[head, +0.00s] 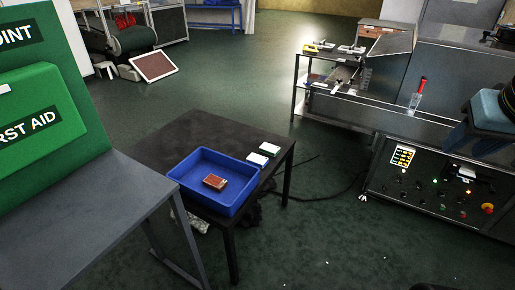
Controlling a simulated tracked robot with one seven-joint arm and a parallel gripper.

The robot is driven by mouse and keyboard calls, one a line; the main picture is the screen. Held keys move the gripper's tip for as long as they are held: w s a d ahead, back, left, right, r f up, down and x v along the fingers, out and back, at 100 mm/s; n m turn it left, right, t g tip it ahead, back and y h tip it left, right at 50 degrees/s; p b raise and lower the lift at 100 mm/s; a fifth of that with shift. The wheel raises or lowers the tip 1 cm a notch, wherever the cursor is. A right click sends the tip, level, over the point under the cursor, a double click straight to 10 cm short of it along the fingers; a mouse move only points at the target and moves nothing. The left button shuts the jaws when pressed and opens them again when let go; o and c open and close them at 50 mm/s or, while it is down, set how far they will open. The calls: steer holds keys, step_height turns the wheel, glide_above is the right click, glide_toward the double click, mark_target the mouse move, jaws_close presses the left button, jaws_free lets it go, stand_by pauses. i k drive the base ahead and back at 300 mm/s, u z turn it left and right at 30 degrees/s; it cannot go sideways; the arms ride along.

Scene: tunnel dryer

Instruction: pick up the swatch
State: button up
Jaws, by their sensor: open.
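A small reddish-brown flat piece (215,182) with a pale edge lies in a blue tray (244,200). It looks like the swatch, though it is too small for me to be sure. The tray stands on the front part of a low dark table (190,135). Nothing covers the piece, and it lies apart from the tray's walls. My gripper does not show clearly in the head view.
Two small white-topped boxes (263,153) lie right of the tray. A grey table (100,215) with a green first aid case (35,115) stands at left. A control panel machine (440,190) stands at right.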

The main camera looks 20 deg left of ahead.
mark_target(255, 159)
steer(key=u, duration=0.35)
steer(key=i, duration=1.35)
steer(key=u, duration=0.45)
